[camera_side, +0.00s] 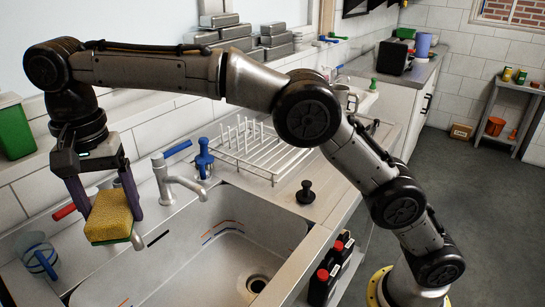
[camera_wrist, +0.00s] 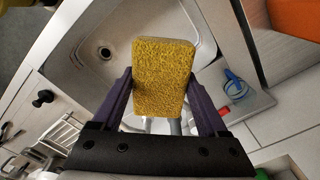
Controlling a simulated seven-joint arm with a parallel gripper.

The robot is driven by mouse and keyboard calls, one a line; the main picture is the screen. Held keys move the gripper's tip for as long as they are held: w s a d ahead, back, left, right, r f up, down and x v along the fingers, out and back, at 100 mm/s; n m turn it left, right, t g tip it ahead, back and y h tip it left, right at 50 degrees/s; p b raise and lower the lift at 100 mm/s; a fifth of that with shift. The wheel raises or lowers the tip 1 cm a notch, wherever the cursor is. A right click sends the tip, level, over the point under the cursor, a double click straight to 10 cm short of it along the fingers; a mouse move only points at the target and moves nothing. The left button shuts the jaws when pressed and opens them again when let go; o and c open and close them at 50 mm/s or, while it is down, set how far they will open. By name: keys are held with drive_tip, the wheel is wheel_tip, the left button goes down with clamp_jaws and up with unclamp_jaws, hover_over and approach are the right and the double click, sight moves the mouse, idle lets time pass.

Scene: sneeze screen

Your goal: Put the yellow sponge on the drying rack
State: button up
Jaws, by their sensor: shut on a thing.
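The yellow sponge (camera_side: 110,216), with a thin green layer along its lower edge, is held between the two purple fingers of my gripper (camera_side: 104,190). My gripper is shut on it, above the left end of the sink. In the wrist view the sponge (camera_wrist: 164,75) sits between the fingers of my gripper (camera_wrist: 163,95). The drying rack (camera_side: 262,150) is a white wire rack on the counter behind the sink, to the right of my gripper. Part of it shows at the lower left of the wrist view (camera_wrist: 62,135). The rack looks empty.
A faucet (camera_side: 180,186) with a blue handle stands between my gripper and the rack. A blue knobbed object (camera_side: 203,158) and a black stopper (camera_side: 306,192) stand near the rack. The sink basin (camera_side: 215,262) lies below. A blue-rimmed cup (camera_side: 41,260) is at left.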

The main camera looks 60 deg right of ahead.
drive_tip(key=w+d+m, duration=0.2)
drive_tip(key=d, duration=1.1)
drive_tip(key=w+d+m, duration=0.2)
drive_tip(key=d+m, duration=0.1)
drive_tip(key=d, duration=1)
drive_tip(key=s+d+m, duration=0.2)
drive_tip(key=s+d, duration=0.3)
drive_tip(key=d, duration=0.6)
drive_tip(key=s+d+m, duration=0.3)
drive_tip(key=s+d, duration=0.2)
drive_tip(key=d, duration=0.5)
hover_over(271, 160)
drive_tip(key=f, duration=0.9)
drive_tip(key=s+f, duration=0.1)
drive_tip(key=f, duration=0.3)
drive_tip(key=shift+a+f, duration=0.25)
drive_tip(key=shift+f, duration=0.1)
drive_tip(key=shift+w+d+f, duration=0.2)
drive_tip(key=shift+w+f, duration=0.3)
drive_tip(key=shift+f, duration=0.1)
drive_tip(key=shift+w+f, duration=0.1)
drive_tip(key=shift+f, duration=1.55)
